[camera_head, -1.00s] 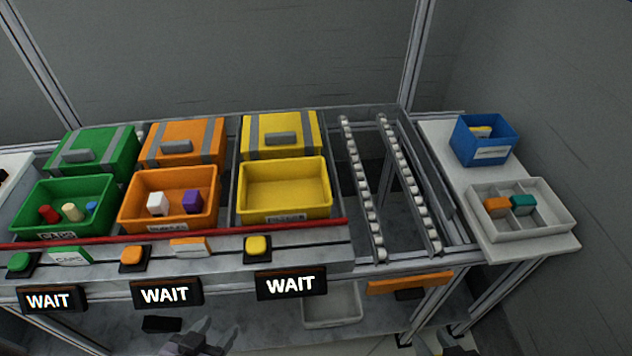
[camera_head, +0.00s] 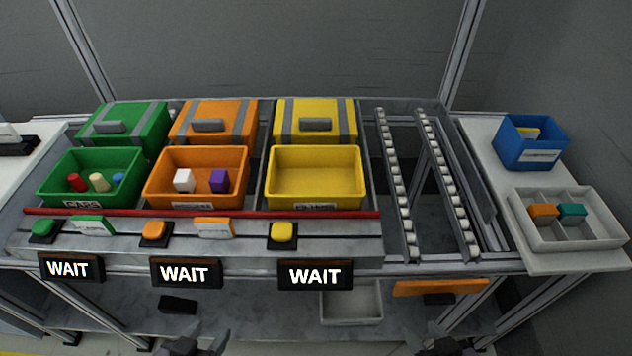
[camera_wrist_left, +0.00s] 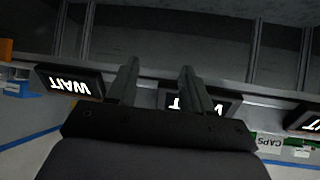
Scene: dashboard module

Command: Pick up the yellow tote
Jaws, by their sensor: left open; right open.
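The yellow tote (camera_head: 316,182) is an open, empty bin at the front of the third lane, behind the red rail. A closed yellow box (camera_head: 316,122) with grey straps sits right behind it. My left gripper (camera_head: 206,340) is at the bottom edge of the head view, low in front of the bench, open and empty. In the left wrist view its two fingers (camera_wrist_left: 155,85) are apart, with WAIT signs behind them. My right gripper (camera_head: 437,340) is at the bottom edge, right of the tote, open and empty. Both are well apart from the tote.
A green tote (camera_head: 62,190) and an orange tote (camera_head: 160,195) hold small parts. A red rail (camera_head: 240,214), buttons and WAIT signs (camera_head: 315,274) line the front. Right are an empty roller lane (camera_head: 445,190), a blue bin (camera_head: 513,150) and a grey divided tray (camera_head: 600,237).

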